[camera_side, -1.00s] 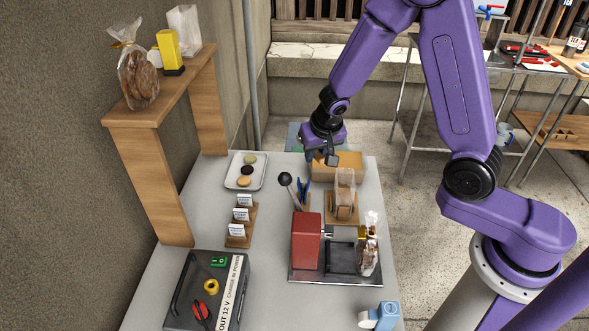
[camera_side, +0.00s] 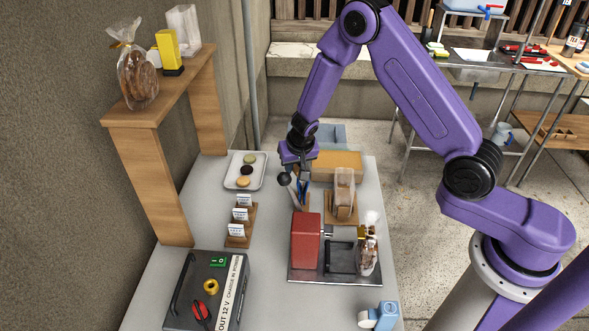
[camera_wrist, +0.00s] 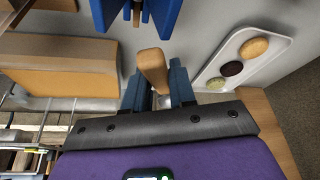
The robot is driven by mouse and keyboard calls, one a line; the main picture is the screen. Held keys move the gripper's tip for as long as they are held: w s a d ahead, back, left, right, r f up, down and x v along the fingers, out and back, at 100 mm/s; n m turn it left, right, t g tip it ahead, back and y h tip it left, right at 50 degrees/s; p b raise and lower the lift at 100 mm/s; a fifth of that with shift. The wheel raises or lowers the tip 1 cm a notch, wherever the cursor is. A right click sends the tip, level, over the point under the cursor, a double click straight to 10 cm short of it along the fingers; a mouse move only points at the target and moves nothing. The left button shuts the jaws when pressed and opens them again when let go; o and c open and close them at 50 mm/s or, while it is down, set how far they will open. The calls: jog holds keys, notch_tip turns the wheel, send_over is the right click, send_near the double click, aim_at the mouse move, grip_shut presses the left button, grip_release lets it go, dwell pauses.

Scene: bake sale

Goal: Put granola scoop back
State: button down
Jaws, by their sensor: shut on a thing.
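My gripper (camera_side: 297,170) points down over the back of the table, close to the black ball of a lever. In the wrist view my gripper (camera_wrist: 156,86) is shut on a short wooden handle (camera_wrist: 153,66), held between its blue fingers. The handle looks like the granola scoop's. The scoop's bowl is not clearly visible in either view. A blue two-pronged item (camera_side: 303,189) stands in a small wooden holder just below my gripper. Its blue parts (camera_wrist: 165,12) show at the top of the wrist view, apart from the wooden handle.
A clear container (camera_side: 345,182) on a wooden base and a tan box (camera_side: 337,165) stand to the right. A white tray (camera_side: 260,158) of macarons and a card stand (camera_side: 252,212) are left. Table between is clear.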

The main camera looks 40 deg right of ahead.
jog(key=shift+f, duration=0.7)
jog(key=shift+f, duration=0.4)
jog(key=c, duration=0.9)
grip_release()
jog(key=shift+r, duration=0.55)
jog(key=v, duration=1)
jog(key=shift+s+r, duration=0.15)
jog(key=shift+s+a+r, duration=0.15)
jog(key=shift+s+r, duration=0.15)
jog(key=shift+r, duration=0.3)
jog(key=shift+r, duration=0.1)
